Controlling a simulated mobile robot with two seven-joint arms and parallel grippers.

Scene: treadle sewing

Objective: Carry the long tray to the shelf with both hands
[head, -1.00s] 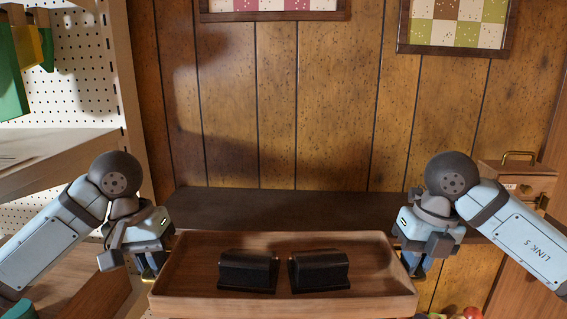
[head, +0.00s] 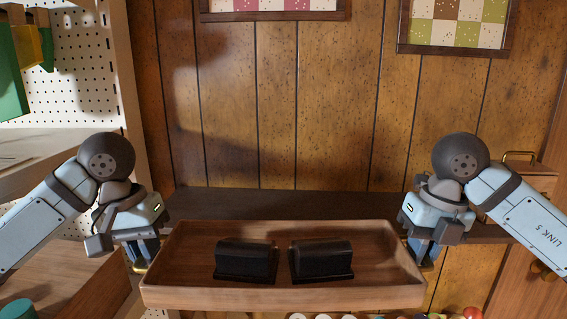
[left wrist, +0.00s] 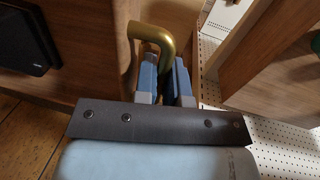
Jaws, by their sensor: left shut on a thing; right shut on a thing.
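The long wooden tray (head: 285,296) is held level between my two arms in the head view, in front of a dark shelf (head: 290,204). Two black blocks with rounded tops, a left one (head: 245,260) and a right one (head: 322,259), sit inside it. My left gripper (head: 143,262) is at the tray's left end. The left wrist view shows its blue fingers (left wrist: 166,85) shut on a brass handle (left wrist: 150,34). My right gripper (head: 422,258) is at the tray's right end, shut on that end's handle, which is mostly hidden.
A pegboard rack (head: 75,70) with shelves stands at the left, near my left arm. A wooden box (head: 518,180) with a brass handle is at the right, behind my right arm. Several small coloured round things (head: 472,313) show below the tray. A panelled wall (head: 290,110) closes the back.

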